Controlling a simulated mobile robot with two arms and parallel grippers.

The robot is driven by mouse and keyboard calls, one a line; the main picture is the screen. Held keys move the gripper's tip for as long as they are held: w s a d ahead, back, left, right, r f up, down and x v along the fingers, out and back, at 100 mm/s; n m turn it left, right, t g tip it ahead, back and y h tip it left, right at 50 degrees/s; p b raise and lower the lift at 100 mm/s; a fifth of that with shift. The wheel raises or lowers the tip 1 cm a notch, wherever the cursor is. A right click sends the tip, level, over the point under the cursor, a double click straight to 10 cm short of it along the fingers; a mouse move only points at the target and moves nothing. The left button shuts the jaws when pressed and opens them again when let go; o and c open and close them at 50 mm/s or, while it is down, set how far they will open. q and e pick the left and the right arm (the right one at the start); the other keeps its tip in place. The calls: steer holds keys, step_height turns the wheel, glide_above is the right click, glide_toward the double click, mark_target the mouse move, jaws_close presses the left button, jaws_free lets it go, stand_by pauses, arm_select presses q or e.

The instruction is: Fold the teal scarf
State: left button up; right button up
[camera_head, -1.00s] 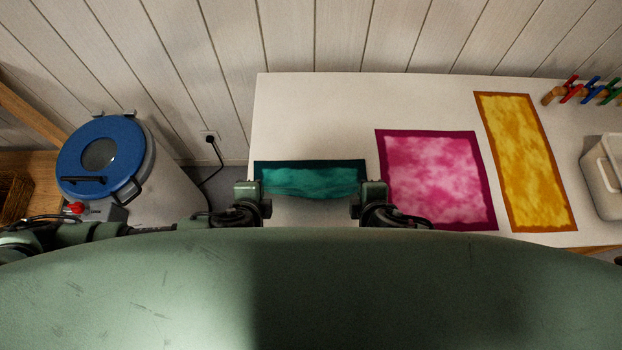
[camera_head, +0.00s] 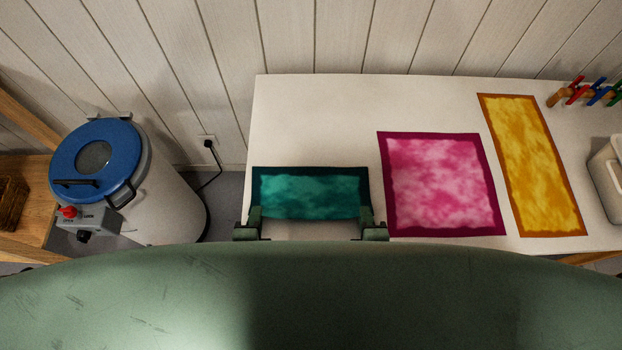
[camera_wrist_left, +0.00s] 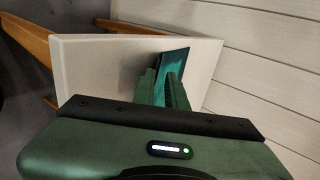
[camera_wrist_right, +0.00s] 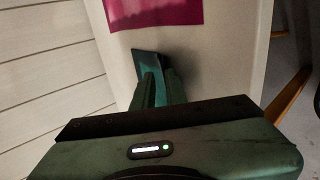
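The teal scarf (camera_head: 310,192) lies at the left end of the white table (camera_head: 320,115), its darker border along the far edge. My left gripper (camera_head: 254,222) is at its near left corner. My right gripper (camera_head: 369,222) is at its near right corner. Both appear shut on the cloth, though the fingertips are partly hidden. The near edge sags slightly between them. The scarf also shows beyond the fingers in the left wrist view (camera_wrist_left: 174,63) and in the right wrist view (camera_wrist_right: 149,64).
A pink scarf (camera_head: 440,182) lies close to the right of the teal one. A yellow scarf (camera_head: 530,165) lies further right, near a peg rack (camera_head: 555,100) and a pale bin (camera_head: 606,170). A blue-lidded pot (camera_head: 95,158) stands left of the table. The table's back left is bare.

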arm_select(q)
steer(key=o, duration=0.4)
arm_select(e)
steer(key=o, duration=0.4)
arm_select(q)
steer(key=s+r, duration=0.2)
steer(key=r, duration=0.1)
steer(key=s+r, duration=0.2)
steer(key=r, duration=0.1)
steer(key=s+r, duration=0.2)
steer(key=r, duration=0.1)
arm_select(e)
steer(key=s+r, duration=0.2)
steer(key=r, duration=0.1)
steer(key=s+r, duration=0.2)
steer(key=r, duration=0.1)
steer(key=s+r, duration=0.2)
steer(key=r, duration=0.1)
arm_select(q)
steer(key=shift+s, duration=0.1)
